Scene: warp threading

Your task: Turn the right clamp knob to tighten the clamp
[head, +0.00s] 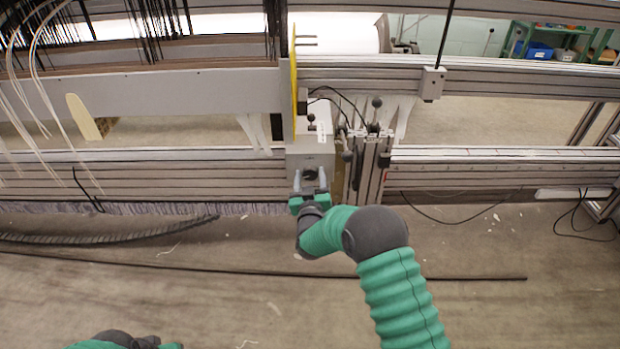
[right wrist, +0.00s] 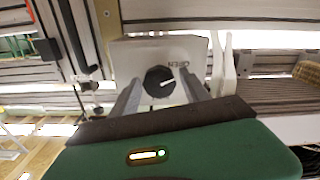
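The right clamp knob (head: 310,174) is black and round, on a light grey clamp box (head: 311,157) at the middle of the machine. In the right wrist view the knob (right wrist: 159,80) has a white pointer mark, and the word "OPEN" is printed on the panel near it. My right gripper (head: 310,179) is open in front of the box, with one finger on each side of the knob. In the right wrist view its fingers (right wrist: 159,92) show gaps to the knob. My left gripper (head: 140,341) shows only partly at the bottom left edge; its fingers are unclear.
Levers with black ball ends (head: 377,102) stand just right of the clamp box. Long metal rails (head: 500,165) run left and right. A yellow plate (head: 293,65) rises above the box. White threads (head: 35,70) hang at far left. The floor in front is mostly clear.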

